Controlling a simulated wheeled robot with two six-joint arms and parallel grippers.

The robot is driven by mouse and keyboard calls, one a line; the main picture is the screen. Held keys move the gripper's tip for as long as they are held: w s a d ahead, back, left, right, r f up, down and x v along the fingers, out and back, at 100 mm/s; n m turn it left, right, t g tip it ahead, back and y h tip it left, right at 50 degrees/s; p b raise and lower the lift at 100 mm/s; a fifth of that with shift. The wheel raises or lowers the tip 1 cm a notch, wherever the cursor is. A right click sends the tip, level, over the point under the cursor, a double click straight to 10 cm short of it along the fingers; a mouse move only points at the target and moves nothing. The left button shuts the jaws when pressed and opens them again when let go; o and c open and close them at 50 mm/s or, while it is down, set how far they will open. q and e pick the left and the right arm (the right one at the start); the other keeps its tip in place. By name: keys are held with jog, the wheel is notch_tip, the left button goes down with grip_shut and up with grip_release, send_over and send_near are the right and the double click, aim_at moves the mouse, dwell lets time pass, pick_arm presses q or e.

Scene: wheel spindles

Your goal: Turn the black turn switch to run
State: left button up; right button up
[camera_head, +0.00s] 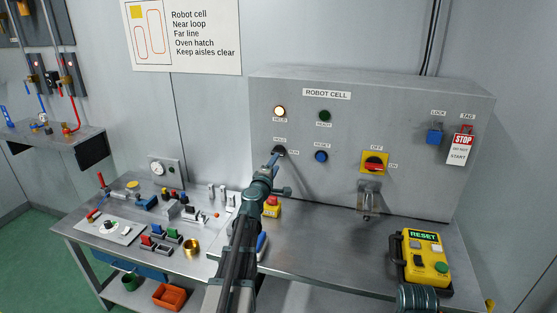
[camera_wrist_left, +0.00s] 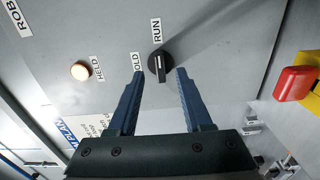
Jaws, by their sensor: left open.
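The black turn switch (camera_wrist_left: 157,68) is a round knob on the grey panel. In the wrist view the RUN label (camera_wrist_left: 156,30) is above it and the HOLD label (camera_wrist_left: 137,62), partly hidden, is to its left. A pale stripe on the knob runs roughly up and down, in line with RUN; I cannot tell which end is the pointer. My left gripper (camera_wrist_left: 160,77) is open, its blue fingers on either side of the knob; contact is unclear. In the head view my left gripper (camera_head: 274,161) is at the switch (camera_head: 279,150) and partly covers it.
The HELD lamp (camera_head: 280,111) is lit; the green lamp (camera_head: 325,116) looks dark. A blue button (camera_head: 321,156) and a red-yellow rotary switch (camera_head: 374,163) are to the right. A red-yellow stop button (camera_head: 272,207) stands below. A yellow RESET box (camera_head: 424,262) is on the bench.

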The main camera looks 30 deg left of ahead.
pick_arm(q)
jog(key=v, duration=0.7)
jog(key=shift+s, duration=0.2)
jog(key=shift+d, duration=0.1)
